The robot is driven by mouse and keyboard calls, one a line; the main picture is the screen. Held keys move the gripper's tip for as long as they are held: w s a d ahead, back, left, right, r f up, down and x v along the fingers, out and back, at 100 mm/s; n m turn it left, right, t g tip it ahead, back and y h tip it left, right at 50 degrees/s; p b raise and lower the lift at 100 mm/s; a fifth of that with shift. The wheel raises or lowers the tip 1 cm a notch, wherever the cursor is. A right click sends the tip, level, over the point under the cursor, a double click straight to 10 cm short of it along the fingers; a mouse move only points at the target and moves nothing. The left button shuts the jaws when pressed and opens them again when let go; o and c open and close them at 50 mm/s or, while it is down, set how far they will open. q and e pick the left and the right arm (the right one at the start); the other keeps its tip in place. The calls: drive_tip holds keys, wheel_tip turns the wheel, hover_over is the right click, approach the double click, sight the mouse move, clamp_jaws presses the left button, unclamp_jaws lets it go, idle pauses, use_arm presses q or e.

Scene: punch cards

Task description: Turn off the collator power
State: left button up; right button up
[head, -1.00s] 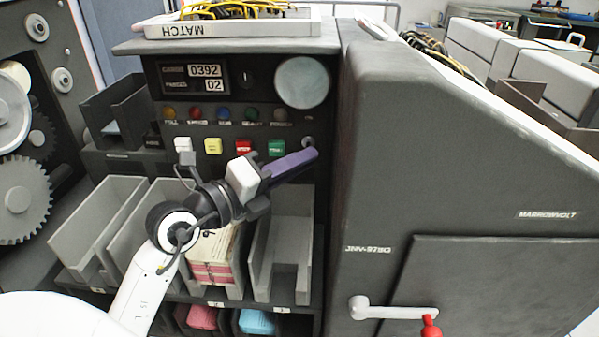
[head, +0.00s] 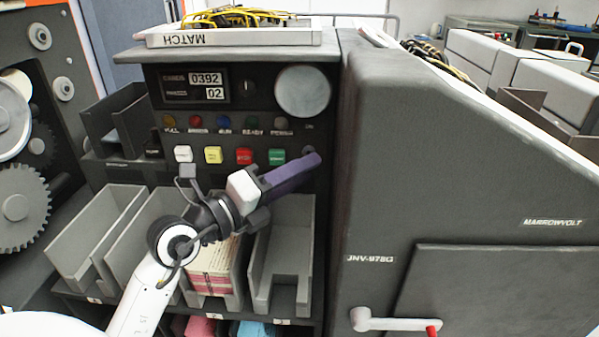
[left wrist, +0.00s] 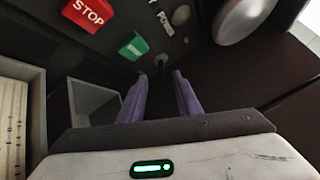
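The collator's dark control panel (head: 225,115) carries a counter reading 0392 and 02, a row of lamps and a row of coloured buttons. A small power switch (head: 308,150) sits at the row's right end; it also shows in the left wrist view (left wrist: 160,61), near the POWER lettering. My left gripper (head: 314,161) has purple fingers pointing at this switch. In the left wrist view the fingers (left wrist: 160,76) are apart, with the switch seen between their tips. I cannot tell whether they touch it, and its set position is unclear. My right gripper is not in view.
White, yellow, red STOP (left wrist: 88,14) and green (left wrist: 134,46) buttons lie left of the switch. A round grey disc (head: 302,91) is above. Grey card bins (head: 285,250) stand below. The machine's tall grey side housing (head: 400,150) rises close on the right.

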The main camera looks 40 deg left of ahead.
use_arm(q)
drive_tip(key=shift+s, duration=0.1)
drive_tip(key=s, duration=0.3)
drive_tip(key=s+a+p, duration=0.1)
drive_tip(key=s, duration=0.2)
drive_tip(key=s+a+p, duration=0.1)
drive_tip(key=s, duration=0.2)
drive_tip(key=shift+s, duration=0.45)
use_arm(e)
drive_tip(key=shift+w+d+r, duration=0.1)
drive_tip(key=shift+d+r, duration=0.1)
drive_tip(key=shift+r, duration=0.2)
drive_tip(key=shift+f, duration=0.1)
use_arm(q)
drive_tip(key=shift+f, duration=0.1)
